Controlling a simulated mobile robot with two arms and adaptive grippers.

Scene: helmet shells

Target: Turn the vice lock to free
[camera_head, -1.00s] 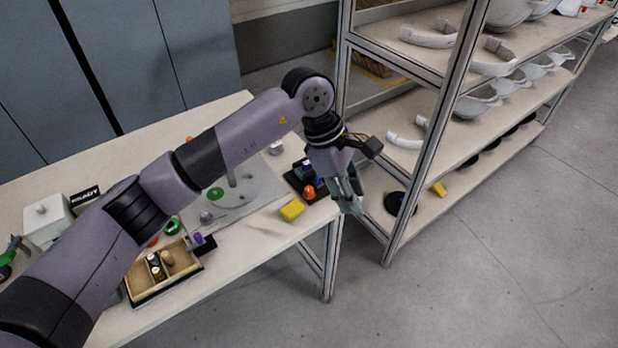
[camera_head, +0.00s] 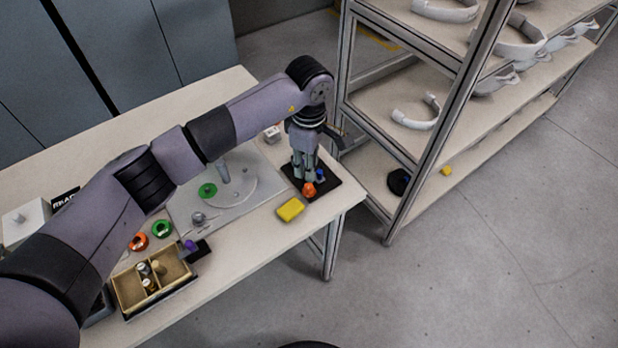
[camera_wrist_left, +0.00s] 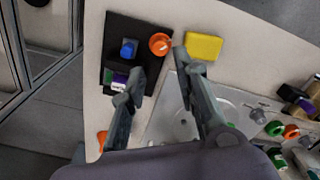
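My left gripper (camera_head: 304,180) points down over a black board (camera_head: 326,190) at the table's right end. Its fingers are apart and empty in the left wrist view (camera_wrist_left: 160,72). An orange round part (camera_head: 309,189) is at the board's edge, just beyond the fingertips in the wrist view (camera_wrist_left: 160,44). A blue knob (camera_wrist_left: 128,48) stands on the board, and a block with purple and green (camera_wrist_left: 117,82) is near the left finger. I cannot tell which part is the vice lock. My right gripper is not in view.
A yellow block (camera_head: 290,209) lies beside the board. A grey plate (camera_head: 240,205) with a green disc (camera_head: 208,190) is to its left. A divided wooden box (camera_head: 128,290) is at the front. A shelf rack (camera_head: 411,200) stands close to the right.

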